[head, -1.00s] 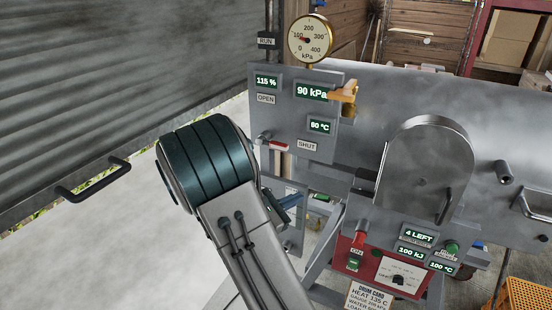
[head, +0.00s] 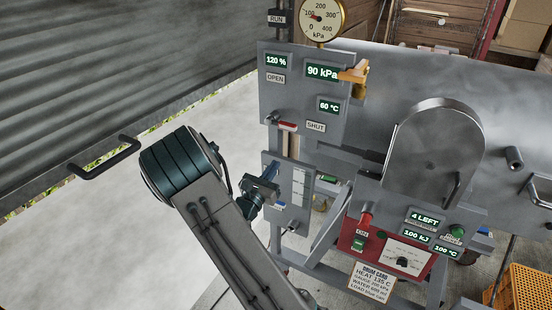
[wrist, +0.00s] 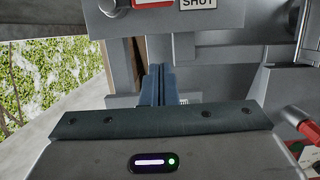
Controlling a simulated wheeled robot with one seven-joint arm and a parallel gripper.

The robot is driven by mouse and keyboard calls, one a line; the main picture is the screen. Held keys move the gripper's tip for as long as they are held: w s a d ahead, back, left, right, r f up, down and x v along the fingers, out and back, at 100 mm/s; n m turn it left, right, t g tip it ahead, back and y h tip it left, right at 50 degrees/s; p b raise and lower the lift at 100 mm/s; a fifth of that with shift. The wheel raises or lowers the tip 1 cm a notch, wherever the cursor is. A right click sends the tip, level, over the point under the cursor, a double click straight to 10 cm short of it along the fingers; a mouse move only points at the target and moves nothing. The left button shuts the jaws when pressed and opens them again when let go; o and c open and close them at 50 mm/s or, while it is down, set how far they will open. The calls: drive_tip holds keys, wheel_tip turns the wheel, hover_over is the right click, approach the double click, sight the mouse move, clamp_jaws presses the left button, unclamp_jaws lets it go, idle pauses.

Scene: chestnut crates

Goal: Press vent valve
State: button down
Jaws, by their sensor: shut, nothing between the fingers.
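A brass valve (head: 354,78) sticks out from the right edge of the upper grey panel (head: 290,98), beside the 90 kPa display. A red-and-white handle (head: 287,126) sits lower on that panel, left of the SHUT label. No label naming the vent valve is readable, so I cannot tell which of these it is. My gripper (head: 268,187) is below the upper panel, in front of a lower grey panel, apart from the brass valve. In the wrist view its blue fingers (wrist: 158,85) are together and empty, below the red-and-white handle (wrist: 153,3).
A round pressure gauge (head: 318,20) stands above the panel. A grey drum with a round door (head: 435,150) is at right, above a red control box (head: 385,250). A yellow crate (head: 517,290) is at lower right. Floor is clear at left.

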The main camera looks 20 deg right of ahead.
sight(281, 124)
drive_tip(key=w+d+r+p, duration=0.3)
drive_tip(key=w+d+r, duration=0.2)
drive_tip(key=d+r, duration=0.1)
drive_tip(key=shift+d, duration=0.25)
drive_tip(key=shift+r, duration=0.1)
idle(0.3)
